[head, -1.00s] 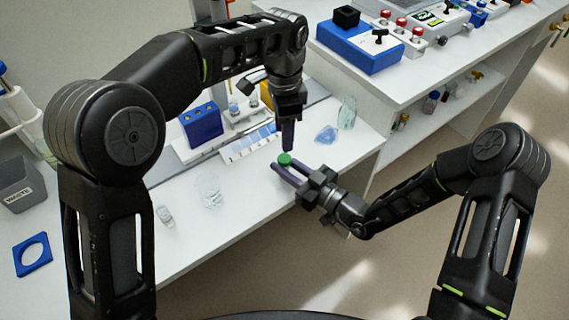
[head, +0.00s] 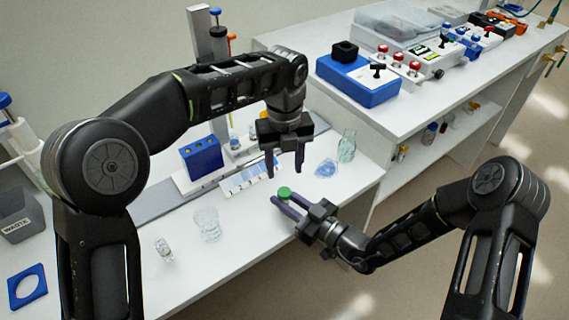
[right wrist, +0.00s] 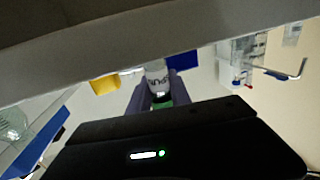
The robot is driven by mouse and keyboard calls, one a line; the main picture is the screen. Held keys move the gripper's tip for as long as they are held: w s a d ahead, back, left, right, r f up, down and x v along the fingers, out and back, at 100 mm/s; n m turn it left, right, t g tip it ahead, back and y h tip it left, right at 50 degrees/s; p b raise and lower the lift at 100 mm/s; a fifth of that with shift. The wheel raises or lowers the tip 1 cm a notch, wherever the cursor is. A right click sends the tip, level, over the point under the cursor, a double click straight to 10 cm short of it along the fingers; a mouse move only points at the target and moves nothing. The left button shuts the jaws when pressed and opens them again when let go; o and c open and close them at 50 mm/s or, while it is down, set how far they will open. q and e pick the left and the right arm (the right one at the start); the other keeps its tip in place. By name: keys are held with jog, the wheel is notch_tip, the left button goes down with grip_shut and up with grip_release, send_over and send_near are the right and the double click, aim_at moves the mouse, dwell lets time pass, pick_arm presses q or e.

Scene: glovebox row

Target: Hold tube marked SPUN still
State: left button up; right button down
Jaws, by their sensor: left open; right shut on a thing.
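The tube marked SPUN shows in the right wrist view (right wrist: 157,78) as a pale tube with dark lettering, partly readable, and a green end. In the head view only its green cap (head: 284,192) shows clearly. My right gripper (head: 283,204) is shut on the tube, with its purple fingers on either side just below the cap. In the right wrist view the fingers (right wrist: 160,95) flank the tube. My left gripper (head: 286,170) is open and empty, pointing down above the bench, higher than the cap and apart from it.
A blue rack (head: 202,158) stands behind on the white bench. Glass beakers (head: 207,223), a small vial (head: 163,249), a clear bottle (head: 347,146) and a blue-tinted dish (head: 326,169) stand around. A blue box (head: 358,80) sits on the higher bench.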

aim_at(284, 192)
pick_arm(q)
jog(key=shift+f, duration=0.1)
dwell(0.3)
jog(key=shift+f, duration=3.9)
grip_shut()
